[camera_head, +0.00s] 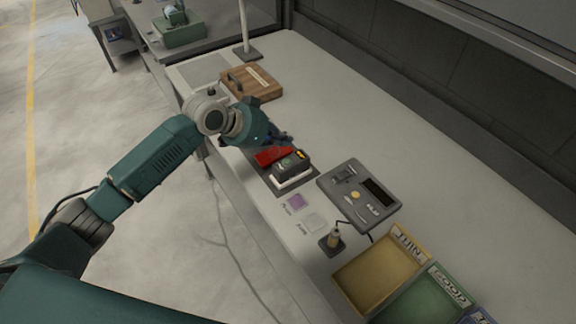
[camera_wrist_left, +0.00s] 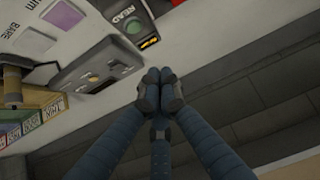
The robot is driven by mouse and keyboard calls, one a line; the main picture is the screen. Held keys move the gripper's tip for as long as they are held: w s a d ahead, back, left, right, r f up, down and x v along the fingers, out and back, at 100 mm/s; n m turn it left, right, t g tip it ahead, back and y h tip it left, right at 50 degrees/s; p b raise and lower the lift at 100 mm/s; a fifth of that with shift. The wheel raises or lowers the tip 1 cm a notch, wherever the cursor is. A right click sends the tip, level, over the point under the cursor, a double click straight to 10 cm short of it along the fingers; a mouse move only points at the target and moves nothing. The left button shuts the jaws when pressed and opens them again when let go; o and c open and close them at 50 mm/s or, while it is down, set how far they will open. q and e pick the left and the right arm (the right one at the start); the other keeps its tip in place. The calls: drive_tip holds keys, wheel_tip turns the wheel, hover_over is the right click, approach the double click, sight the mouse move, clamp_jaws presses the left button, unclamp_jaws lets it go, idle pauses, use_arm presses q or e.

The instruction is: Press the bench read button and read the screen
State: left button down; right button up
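The bench reader (camera_head: 292,167) is a dark box on a white base, standing on the bench below my left gripper in the head view. In the left wrist view it shows at the top, with a green button (camera_wrist_left: 133,25) beside the word READ and a small lit orange screen (camera_wrist_left: 150,42). The digits on the screen are too small to read. My left gripper (camera_head: 285,139) is just beyond the reader and the red block, apparently above the bench. Its fingertips (camera_wrist_left: 160,88) are together and hold nothing visible. My right gripper is not in view.
A red block (camera_head: 271,156) lies beside the reader. The bench's right side is clear.

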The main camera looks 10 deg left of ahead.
use_arm(q)
drive_tip(key=b, duration=0.2)
hover_over(284, 162)
wheel_tip(284, 162, down, 4)
drive_tip(key=shift+w+d+f, duration=0.1)
drive_tip(key=shift+w, duration=0.05)
drive_tip(key=shift+d+f+b, duration=0.1)
drive_tip(key=shift+f+b, duration=0.2)
drive_tip(key=shift+b, duration=0.05)
drive_tip(key=shift+f, duration=0.25)
drive_tip(key=shift+a+f, duration=0.1)
drive_tip(key=shift+a, duration=0.2)
drive_tip(key=shift+d, duration=0.15)
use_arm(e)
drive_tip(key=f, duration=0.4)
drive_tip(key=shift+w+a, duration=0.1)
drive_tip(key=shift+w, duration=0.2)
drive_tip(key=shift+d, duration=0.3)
